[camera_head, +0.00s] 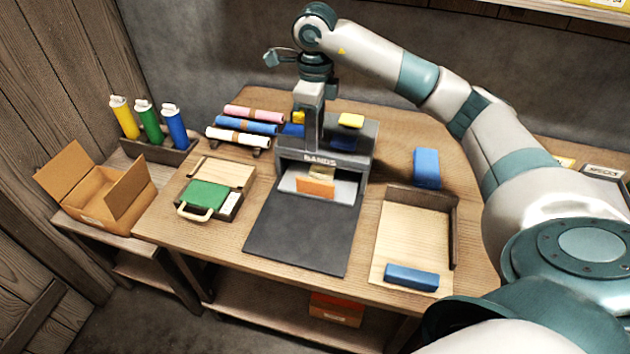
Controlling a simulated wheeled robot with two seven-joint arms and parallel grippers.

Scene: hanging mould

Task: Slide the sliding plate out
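A dark press (362,140) with lettering on its front stands at the back middle of the table. Its light grey sliding plate (343,190) shows at the front opening, with an orange piece (314,188) and a small tan piece (321,172) on it. A dark flat mat (300,236) lies in front. My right arm reaches in from the right, over the press. My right gripper (313,100) points down at the press's upper part, above and behind the plate. Its fingertips are not clear, nor whether it touches anything. My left gripper is not in view.
A green case (205,197) and several rolls (245,125) lie left of the press. A wooden tray (408,240) with a blue block (411,277) is at right; another blue block (427,168) stands behind it. An open cardboard box (95,195) and coloured bottles (150,122) are far left.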

